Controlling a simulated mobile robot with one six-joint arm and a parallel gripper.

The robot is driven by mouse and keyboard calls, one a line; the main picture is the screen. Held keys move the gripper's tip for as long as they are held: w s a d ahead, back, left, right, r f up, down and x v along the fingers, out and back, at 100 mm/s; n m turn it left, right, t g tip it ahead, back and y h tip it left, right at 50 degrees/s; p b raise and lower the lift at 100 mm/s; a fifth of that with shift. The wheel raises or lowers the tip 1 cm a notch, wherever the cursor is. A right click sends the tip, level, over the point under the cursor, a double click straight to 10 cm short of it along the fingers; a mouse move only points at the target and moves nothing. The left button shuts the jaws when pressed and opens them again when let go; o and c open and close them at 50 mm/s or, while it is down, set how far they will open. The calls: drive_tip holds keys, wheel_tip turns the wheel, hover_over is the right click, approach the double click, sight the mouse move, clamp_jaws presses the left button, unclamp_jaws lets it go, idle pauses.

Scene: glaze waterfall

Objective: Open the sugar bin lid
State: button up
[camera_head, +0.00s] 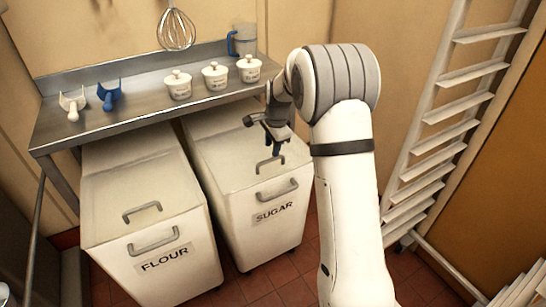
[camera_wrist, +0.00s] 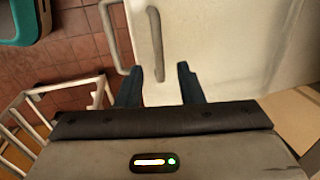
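The white sugar bin (camera_head: 236,208), labelled SUGAR, stands under the right part of the steel table. Its lid (camera_head: 225,150) looks shut and has a grey handle (camera_head: 262,167). A second grey handle (camera_head: 278,192) is on the bin's front. My gripper (camera_head: 277,148) is over the lid, close to the lid handle. In the wrist view, my gripper (camera_wrist: 160,82) is open with its two dark fingers apart. The lid handle (camera_wrist: 156,40) reaches down to the gap between the fingertips. I cannot tell whether they touch it. The front handle (camera_wrist: 113,40) lies left of the fingers.
A white flour bin (camera_head: 150,215) stands to the left. The steel table (camera_head: 140,110) above holds scoops, lidded white pots and a blue jug. A white slatted rack (camera_head: 435,140) stands at the right. The red tiled floor (camera_head: 285,275) in front of the sugar bin is clear.

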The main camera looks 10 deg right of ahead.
sight(271, 160)
drive_tip(key=f, duration=0.3)
drive_tip(key=w+f, duration=0.1)
drive_tip(key=f, duration=0.1)
drive_tip(key=shift+a+f, duration=0.1)
drive_tip(key=shift+a, duration=0.1)
clamp_jaws()
drive_tip(key=shift+d, duration=0.1)
